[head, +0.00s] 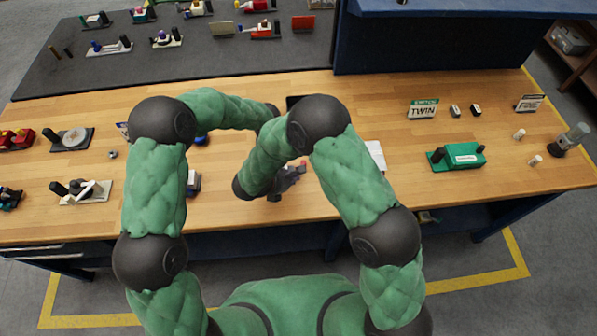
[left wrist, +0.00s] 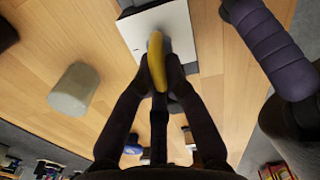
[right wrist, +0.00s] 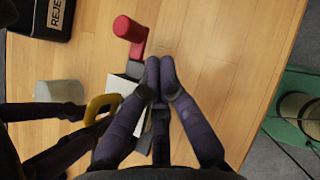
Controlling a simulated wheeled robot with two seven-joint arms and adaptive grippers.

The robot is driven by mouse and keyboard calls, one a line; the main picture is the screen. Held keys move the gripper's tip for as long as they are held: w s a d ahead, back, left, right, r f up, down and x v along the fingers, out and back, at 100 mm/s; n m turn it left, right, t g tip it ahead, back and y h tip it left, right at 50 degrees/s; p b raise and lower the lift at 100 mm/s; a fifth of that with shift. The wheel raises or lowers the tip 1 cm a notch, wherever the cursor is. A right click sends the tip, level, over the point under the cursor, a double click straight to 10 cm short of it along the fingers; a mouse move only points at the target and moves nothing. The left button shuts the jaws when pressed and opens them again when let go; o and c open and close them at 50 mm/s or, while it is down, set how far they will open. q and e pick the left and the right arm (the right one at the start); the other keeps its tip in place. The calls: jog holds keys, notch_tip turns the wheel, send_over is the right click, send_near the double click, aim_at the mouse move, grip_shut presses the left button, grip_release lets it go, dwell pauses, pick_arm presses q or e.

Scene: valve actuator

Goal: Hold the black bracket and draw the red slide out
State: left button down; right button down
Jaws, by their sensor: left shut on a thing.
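In the left wrist view, my left gripper (left wrist: 157,75) is shut on a curved yellow piece over the white plate (left wrist: 168,30). The yellow piece (right wrist: 103,104) also shows in the right wrist view as a loop. My right gripper (right wrist: 160,80) has its fingertips together close to the grey bar, with nothing visible between them. In the head view my right gripper (head: 286,182) is beside a small red tip (head: 303,163); my left gripper is hidden there. I cannot make out a black bracket clearly.
A grey cylinder (left wrist: 75,88) stands on the wood near the left gripper. A black box lettered REJE (right wrist: 48,18) is at the upper left of the right wrist view. A green device (head: 460,157) stands at the right of the bench. Bare wood lies before it.

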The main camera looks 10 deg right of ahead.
pick_arm(q)
jog(key=shift+s+a+f, duration=0.1)
jog(key=shift+s+f, duration=0.05)
pick_arm(e)
jog(key=v, duration=1)
jog(key=shift+s+a, duration=0.4)
pick_arm(q)
jog(key=c, duration=1.2)
grip_release()
